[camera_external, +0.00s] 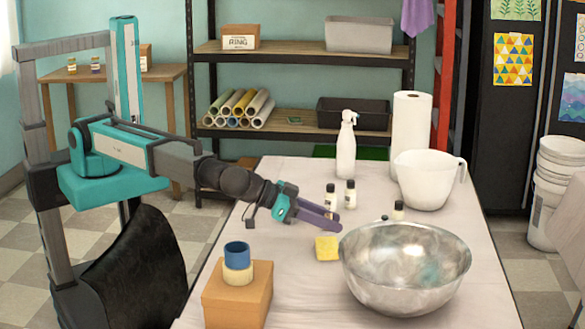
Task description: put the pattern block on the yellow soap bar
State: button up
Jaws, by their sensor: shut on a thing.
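The yellow soap bar (327,247) lies on the table, just left of the metal bowl. My gripper (338,223) reaches in from the left with its two purple fingers just above the soap bar and slightly to its right. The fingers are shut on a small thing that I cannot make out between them. I cannot pick out the pattern block clearly anywhere in view. The top of the soap bar looks bare.
The large metal bowl (405,268) stands close to the right of the soap bar. Small bottles (350,194) and a spray bottle (346,145) stand behind my gripper. A cardboard box (237,295) with a blue-and-cream cup (238,258) stands front left. A white jug (427,182) is behind the bowl.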

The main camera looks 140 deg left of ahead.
aim_at(325, 231)
jog(key=shift+f, duration=1.75)
jog(key=shift+f, duration=0.15)
jog(key=o, duration=1.1)
jog(key=shift+c, duration=0.2)
jog(key=shift+r, duration=0.25)
jog(key=shift+s+d, duration=0.25)
jog(key=shift+d, duration=0.05)
jog(key=v, duration=1.1)
jog(key=shift+d+r, duration=0.15)
jog(key=shift+r, duration=0.05)
